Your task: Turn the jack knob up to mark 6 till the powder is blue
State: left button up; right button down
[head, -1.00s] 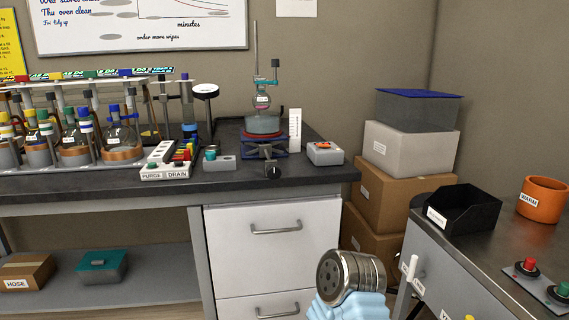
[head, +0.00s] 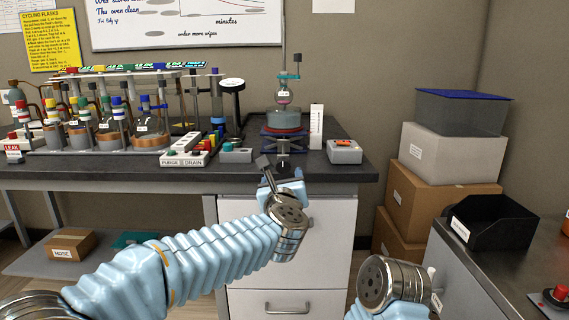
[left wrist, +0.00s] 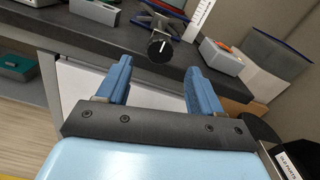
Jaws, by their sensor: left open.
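The black jack knob (left wrist: 159,46), with a white pointer line, faces me in the left wrist view. In the head view it is largely hidden by my left gripper. My left gripper (left wrist: 158,72) is open and empty, its blue fingers short of the knob and on either side of its line; it also shows in the head view (head: 281,176). The jack (head: 283,143) carries a bath (head: 284,119), with a clamped flask (head: 284,98) above; its contents look pinkish. A white scale (head: 316,126) stands to the right; its marks are unreadable. My right gripper is out of view.
A grey box with an orange top (head: 344,151) stands right of the jack, and a grey block (head: 236,152) left of it. The purge/drain panel (head: 190,156) and several flasks stand further left. White drawers (head: 290,240) lie below the bench edge.

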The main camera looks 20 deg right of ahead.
aim_at(283, 169)
pick_arm(q)
jog(key=p+x, duration=0.2)
jog(key=x, duration=0.4)
jog(key=shift+w, duration=0.15)
jog(key=shift+w+d+f, duration=0.1)
jog(key=shift+w, duration=0.4)
jog(key=shift+c, duration=0.2)
jog(key=c, duration=1)
jog(key=shift+m, duration=0.3)
